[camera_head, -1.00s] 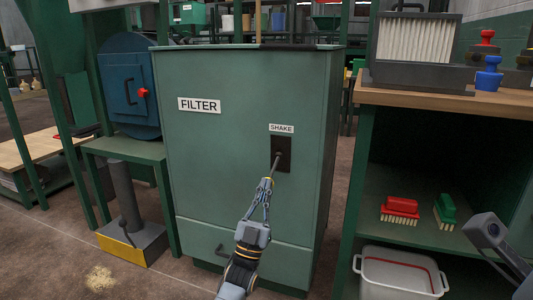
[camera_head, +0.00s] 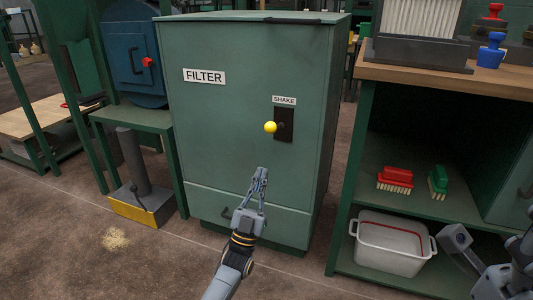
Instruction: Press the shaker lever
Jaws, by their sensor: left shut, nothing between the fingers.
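The green filter cabinet (camera_head: 230,130) stands in the middle, with a FILTER label and a SHAKE label (camera_head: 285,100). Below the SHAKE label is a dark plate (camera_head: 287,132) with the shaker lever. Its yellow ball knob (camera_head: 270,127) sticks out toward me, and most of the shaft is hidden behind it. My left gripper (camera_head: 260,173) is shut and empty. It appears below the knob and apart from it, in front of the lower cabinet. My right arm shows at the lower right edge; its gripper's jaws cannot be made out.
A green shelf unit with a wooden top (camera_head: 450,79) stands at the right, holding a red brush (camera_head: 396,179), a green brush (camera_head: 438,182) and a white bin (camera_head: 390,245). A grey post on a yellow-edged base (camera_head: 140,205) stands left. The floor in front is clear except for spilled powder (camera_head: 115,239).

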